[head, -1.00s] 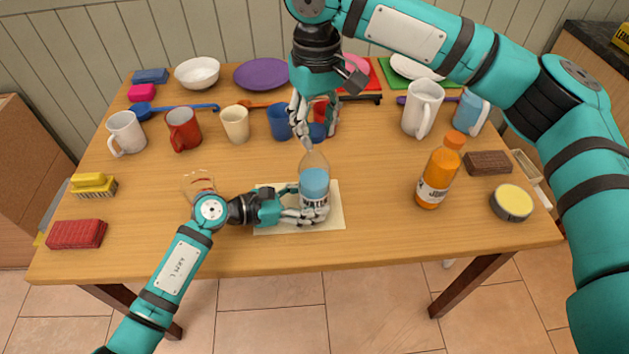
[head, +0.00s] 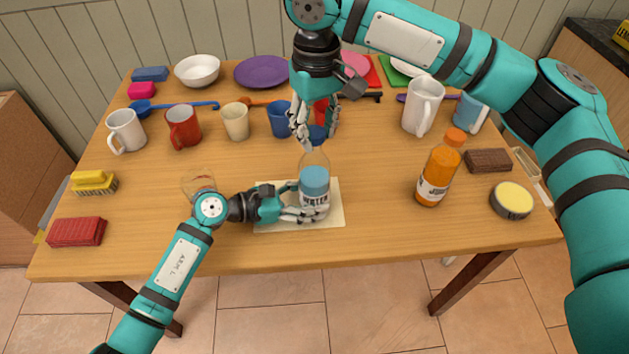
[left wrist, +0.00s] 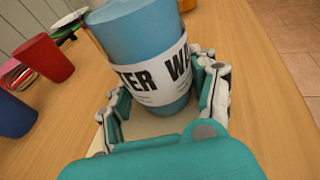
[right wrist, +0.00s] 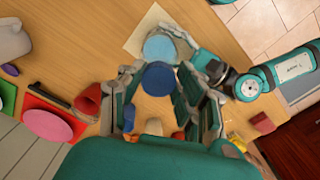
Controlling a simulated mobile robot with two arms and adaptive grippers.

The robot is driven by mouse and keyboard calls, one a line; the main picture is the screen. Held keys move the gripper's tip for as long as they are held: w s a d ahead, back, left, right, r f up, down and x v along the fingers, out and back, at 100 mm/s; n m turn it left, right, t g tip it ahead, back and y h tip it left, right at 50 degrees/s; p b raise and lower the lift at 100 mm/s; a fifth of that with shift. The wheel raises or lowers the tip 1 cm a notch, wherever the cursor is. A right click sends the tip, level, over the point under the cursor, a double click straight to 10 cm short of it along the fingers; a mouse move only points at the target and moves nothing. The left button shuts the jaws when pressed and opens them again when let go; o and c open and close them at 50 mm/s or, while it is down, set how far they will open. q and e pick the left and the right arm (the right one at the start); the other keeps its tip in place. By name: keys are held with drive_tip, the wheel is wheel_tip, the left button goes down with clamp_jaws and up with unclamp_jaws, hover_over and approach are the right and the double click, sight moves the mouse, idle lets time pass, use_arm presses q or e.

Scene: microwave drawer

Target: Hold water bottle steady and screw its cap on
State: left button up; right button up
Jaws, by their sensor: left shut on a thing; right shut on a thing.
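The water bottle (head: 314,182), clear above and light blue below with a white label, stands upright on a pale mat (head: 270,222). My left gripper (head: 306,212) is shut around its lower part; the left wrist view shows fingers on both sides of the bottle (left wrist: 150,62). My right gripper (head: 316,130) points down above the bottle, shut on the dark blue cap (head: 318,134). In the right wrist view the cap (right wrist: 160,78) sits between the fingers, with the bottle (right wrist: 159,45) beyond it. I cannot tell whether cap and neck touch.
An orange juice bottle (head: 438,172) stands to the right, with a yellow-topped tin (head: 511,200) beyond. Mugs and cups, including a blue cup (head: 280,118), stand behind. A clear glass (head: 198,184) is beside my left arm. The table front between mat and juice is clear.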

drive_tip(key=shift+f, duration=1.1)
idle(3.1)
use_arm(q)
drive_tip(key=o, duration=0.3)
drive_tip(key=c, duration=1.1)
drive_tip(key=shift+c, duration=0.2)
use_arm(e)
drive_tip(key=o, duration=0.8)
